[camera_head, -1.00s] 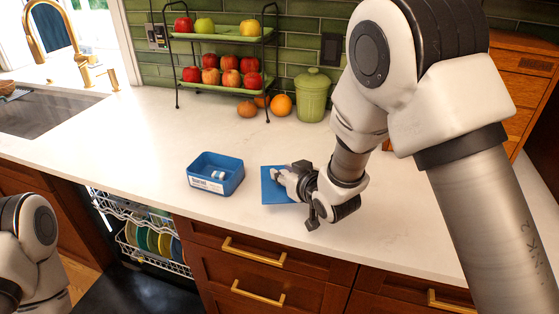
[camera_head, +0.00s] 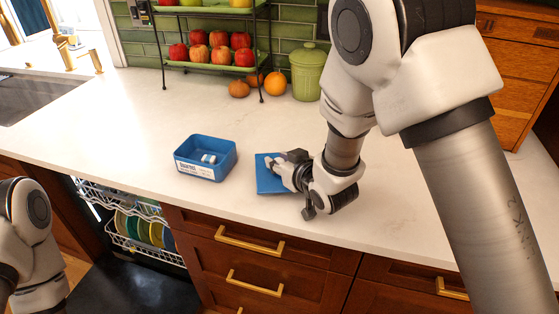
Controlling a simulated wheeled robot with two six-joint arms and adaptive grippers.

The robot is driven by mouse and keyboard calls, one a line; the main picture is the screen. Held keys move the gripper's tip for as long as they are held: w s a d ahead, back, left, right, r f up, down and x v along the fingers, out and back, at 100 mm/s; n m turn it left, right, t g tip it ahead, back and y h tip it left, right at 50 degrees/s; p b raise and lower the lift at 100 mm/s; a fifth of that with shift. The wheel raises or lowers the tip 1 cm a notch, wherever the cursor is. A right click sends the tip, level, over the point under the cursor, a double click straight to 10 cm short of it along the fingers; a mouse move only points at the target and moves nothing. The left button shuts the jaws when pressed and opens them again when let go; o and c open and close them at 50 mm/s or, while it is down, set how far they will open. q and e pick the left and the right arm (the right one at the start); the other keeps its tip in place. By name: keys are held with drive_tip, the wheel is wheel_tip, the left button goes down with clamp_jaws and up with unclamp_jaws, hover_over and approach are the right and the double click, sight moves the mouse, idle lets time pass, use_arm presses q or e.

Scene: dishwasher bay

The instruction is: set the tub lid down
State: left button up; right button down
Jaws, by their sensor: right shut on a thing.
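The blue tub (camera_head: 205,172) stands open on the white counter, with small white items inside and a label on its front. The flat blue tub lid (camera_head: 266,184) is to the right of the tub, at or just above the counter; I cannot tell if it touches. My right gripper (camera_head: 283,172) is over the lid and shut on it, hiding its right part. A gap of bare counter separates lid and tub. My left arm shows at the lower left edge, but its gripper is out of view.
A two-tier fruit rack (camera_head: 210,66) stands at the back, with oranges (camera_head: 275,83) and a green canister (camera_head: 308,72) beside it. An open dishwasher rack (camera_head: 145,235) with plates is below the counter at left. The counter (camera_head: 100,130) left of the tub is clear.

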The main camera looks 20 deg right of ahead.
drive_tip(key=shift+f, duration=0.15)
drive_tip(key=c, duration=0.9)
unclamp_jaws()
drive_tip(key=shift+s+f, duration=0.1)
drive_tip(key=shift+r, duration=0.25)
drive_tip(key=shift+r+p, duration=0.65)
drive_tip(key=shift+p, duration=0.15)
drive_tip(key=v, duration=0.6)
drive_tip(key=shift+s+d, duration=0.1)
drive_tip(key=shift+s, duration=0.1)
drive_tip(key=p+v, duration=0.5)
drive_tip(key=p, duration=1.1)
drive_tip(key=shift+s, duration=0.1)
